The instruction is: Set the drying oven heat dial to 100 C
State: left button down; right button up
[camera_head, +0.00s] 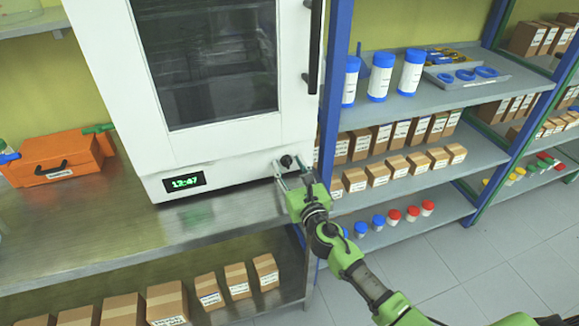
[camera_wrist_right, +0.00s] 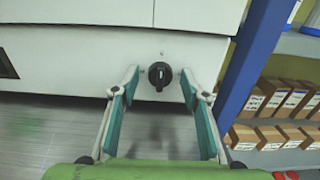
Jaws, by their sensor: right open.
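The drying oven (camera_head: 110,80) is a white cabinet with a dark window, standing on a metal bench. Its black heat dial (camera_head: 286,161) is at the lower right of the front. In the right wrist view the dial (camera_wrist_right: 160,75) shows a light mark on its face, but no scale can be read. My right gripper (camera_head: 284,172) is open in front of the dial. In the wrist view its fingers (camera_wrist_right: 157,92) lie to the left and right of the dial, apart from it. My left gripper is not in view.
A green-digit display (camera_head: 185,182) reads 12:47. A blue post (camera_head: 335,80) and shelves with boxes and jars stand close on the right. An orange case (camera_head: 55,158) sits on the bench (camera_head: 90,240) at left. The bench in front of the oven is clear.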

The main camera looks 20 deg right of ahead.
jog(key=c, duration=1.1)
